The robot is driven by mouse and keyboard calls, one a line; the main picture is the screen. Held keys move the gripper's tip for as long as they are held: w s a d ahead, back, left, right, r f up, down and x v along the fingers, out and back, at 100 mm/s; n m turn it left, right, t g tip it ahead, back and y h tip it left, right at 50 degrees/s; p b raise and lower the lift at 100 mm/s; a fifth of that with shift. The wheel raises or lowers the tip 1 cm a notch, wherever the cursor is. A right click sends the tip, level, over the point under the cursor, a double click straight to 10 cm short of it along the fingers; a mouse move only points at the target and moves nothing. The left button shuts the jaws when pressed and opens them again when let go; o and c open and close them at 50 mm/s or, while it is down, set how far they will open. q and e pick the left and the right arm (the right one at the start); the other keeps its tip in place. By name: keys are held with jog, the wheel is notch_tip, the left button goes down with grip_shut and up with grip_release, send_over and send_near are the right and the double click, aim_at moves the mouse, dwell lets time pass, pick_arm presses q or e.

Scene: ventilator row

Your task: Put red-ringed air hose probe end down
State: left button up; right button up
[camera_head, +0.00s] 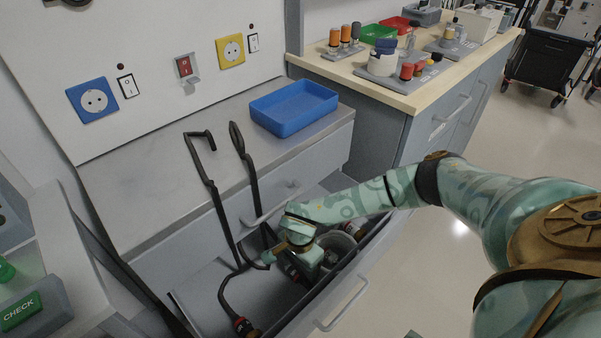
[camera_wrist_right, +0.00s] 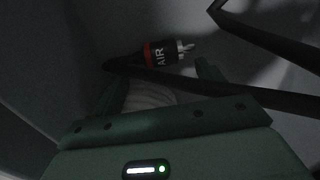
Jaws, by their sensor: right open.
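The air hose probe (camera_wrist_right: 160,54) shows in the right wrist view. It is black with a red ring, the word AIR and a metal tip pointing right. It lies just beyond my right gripper's fingertips (camera_wrist_right: 160,82). The fingers are apart with no grip on it visible. In the head view my right gripper (camera_head: 298,268) reaches down into the open drawer (camera_head: 200,283), its fingertips largely hidden. My left gripper is not in view.
Black hoses (camera_head: 211,185) drape over the grey counter (camera_head: 150,160) into the drawer. A blue tray (camera_head: 293,108) stands on the counter. A grey container (camera_head: 338,243) is right of my gripper in the drawer. The wall has blue and yellow sockets. Open floor lies right.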

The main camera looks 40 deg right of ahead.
pick_arm(q)
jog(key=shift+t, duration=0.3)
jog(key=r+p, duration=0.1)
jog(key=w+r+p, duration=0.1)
jog(key=p, duration=0.1)
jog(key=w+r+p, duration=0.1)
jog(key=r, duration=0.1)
pick_arm(e)
notch_tip(320, 180, up, 11)
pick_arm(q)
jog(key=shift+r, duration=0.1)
